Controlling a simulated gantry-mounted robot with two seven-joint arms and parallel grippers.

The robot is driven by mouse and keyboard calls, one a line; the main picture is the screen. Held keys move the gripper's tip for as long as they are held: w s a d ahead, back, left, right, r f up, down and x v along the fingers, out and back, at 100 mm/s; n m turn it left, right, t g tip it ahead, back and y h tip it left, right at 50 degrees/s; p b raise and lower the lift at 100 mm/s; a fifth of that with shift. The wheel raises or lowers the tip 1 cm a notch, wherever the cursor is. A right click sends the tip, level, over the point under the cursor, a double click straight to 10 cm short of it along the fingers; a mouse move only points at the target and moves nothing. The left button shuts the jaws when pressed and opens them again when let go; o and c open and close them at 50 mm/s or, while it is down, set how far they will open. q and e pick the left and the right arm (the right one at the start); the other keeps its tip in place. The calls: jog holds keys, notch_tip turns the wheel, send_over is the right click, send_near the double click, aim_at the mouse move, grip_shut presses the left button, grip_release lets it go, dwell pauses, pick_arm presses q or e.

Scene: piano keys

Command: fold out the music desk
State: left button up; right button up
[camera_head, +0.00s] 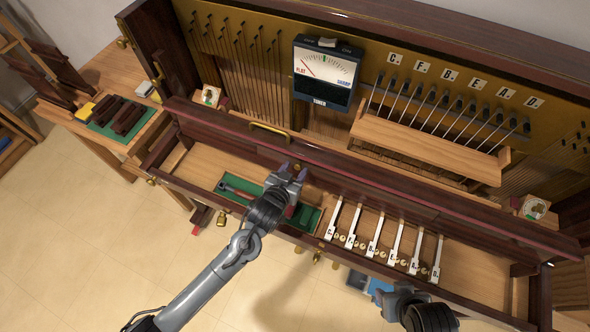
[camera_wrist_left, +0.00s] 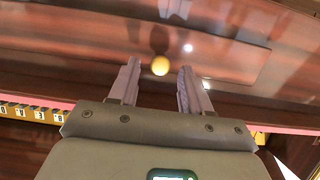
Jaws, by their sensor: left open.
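The music desk appears as a reddish-brown glossy wood panel (camera_wrist_left: 215,62) with a round brass knob (camera_wrist_left: 160,65) in the left wrist view. In the head view, the dark wood panel (camera_head: 370,182) runs across the piano front behind my gripper. My left gripper (camera_head: 288,171) is open, its fingers pointing at this panel. In the left wrist view the open fingers (camera_wrist_left: 157,85) stand on either side of the knob, with nothing gripped. Whether they touch the panel cannot be told. My right gripper (camera_head: 388,302) is low at the front, dark and partly cut off.
White lettered keys (camera_head: 375,235) and a green tool tray (camera_head: 236,187) lie in the open key bed. A tuning meter (camera_head: 325,72) and a wooden rail (camera_head: 425,145) with hammers stand behind. A side table (camera_head: 95,75) stands left. Floor at lower left is clear.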

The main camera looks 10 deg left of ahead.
pick_arm(q)
jog(key=shift+w+d+f, duration=0.15)
jog(key=shift+w+f, duration=0.05)
jog(key=shift+w, duration=0.25)
grip_shut()
jog(key=shift+s, duration=0.1)
jog(key=shift+s+f+t+b, duration=0.3)
jog(key=shift+f+t+b, duration=0.25)
jog(key=shift+b, duration=0.5)
jog(key=shift+s+a+f+t+h+b, duration=0.15)
jog(key=shift+s+f+t+h+b, duration=0.2)
jog(key=shift+t+b, duration=0.85)
jog(key=shift+s+a+f+t+h+b, duration=0.1)
jog(key=shift+s+f+t+h+b, duration=0.45)
jog(key=shift+b, duration=1.15)
jog(key=shift+s+a+f+t+b, duration=0.15)
jog(key=shift+f+t+b, duration=0.1)
jog(key=shift+t+b, duration=1.05)
